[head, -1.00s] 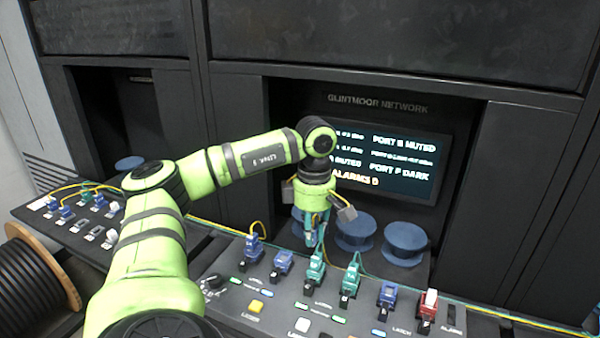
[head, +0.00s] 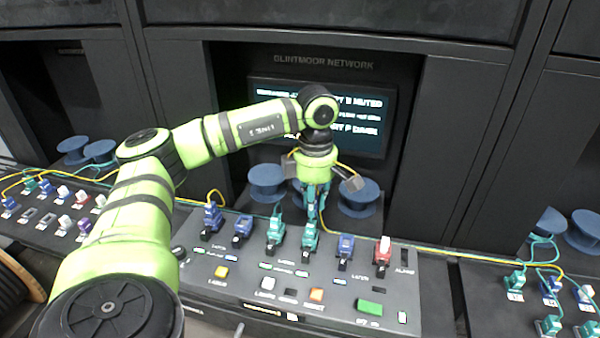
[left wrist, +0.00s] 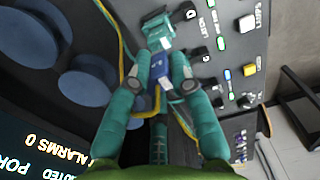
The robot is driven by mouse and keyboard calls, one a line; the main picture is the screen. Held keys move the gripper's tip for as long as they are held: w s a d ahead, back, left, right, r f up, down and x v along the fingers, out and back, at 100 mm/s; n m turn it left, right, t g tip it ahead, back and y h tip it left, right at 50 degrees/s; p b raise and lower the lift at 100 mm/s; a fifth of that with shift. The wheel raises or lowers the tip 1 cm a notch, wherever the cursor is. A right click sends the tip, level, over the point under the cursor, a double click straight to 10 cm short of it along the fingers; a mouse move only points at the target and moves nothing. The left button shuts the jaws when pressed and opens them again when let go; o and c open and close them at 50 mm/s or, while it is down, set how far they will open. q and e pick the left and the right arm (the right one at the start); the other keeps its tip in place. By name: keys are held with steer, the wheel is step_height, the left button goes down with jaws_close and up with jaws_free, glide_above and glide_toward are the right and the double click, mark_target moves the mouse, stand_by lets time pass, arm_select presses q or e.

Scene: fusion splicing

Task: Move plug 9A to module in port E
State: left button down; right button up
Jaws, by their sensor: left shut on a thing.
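My left gripper (head: 312,204) points down just behind the front console, by the second green module from the left. Its two teal fingers are shut on a blue plug (left wrist: 157,68) with a yellow cable in the left wrist view. The head view mostly hides this plug. A teal module (left wrist: 155,32) lies just ahead of the plug in the wrist view; I cannot tell whether they touch. The console row holds two blue modules (head: 212,222), two green modules (head: 275,234), another blue module (head: 345,247) and a red-and-white one (head: 382,250). Port letters are unreadable in the head view. My right gripper is not in view.
Blue spools (head: 266,183) stand behind the console (head: 230,285). A screen (head: 340,110) is on the back wall. Side panels at left (head: 45,230) and right carry more plugs (head: 548,325) with cables. Yellow and teal cables run along the console's back edge.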

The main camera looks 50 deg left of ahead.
arm_select(q)
steer(key=w+d+f, duration=0.1)
steer(key=d, duration=0.1)
steer(key=w+d+f+b, duration=0.1)
steer(key=w+d, duration=0.1)
steer(key=w+d+f, duration=0.1)
steer(key=d, duration=0.2)
steer(key=shift+w+f, duration=0.15)
steer(key=shift+f+b, duration=1.35)
steer(key=shift+f, duration=0.15)
stand_by(0.9)
steer(key=shift+f+b, duration=0.55)
steer(key=shift+b, duration=0.15)
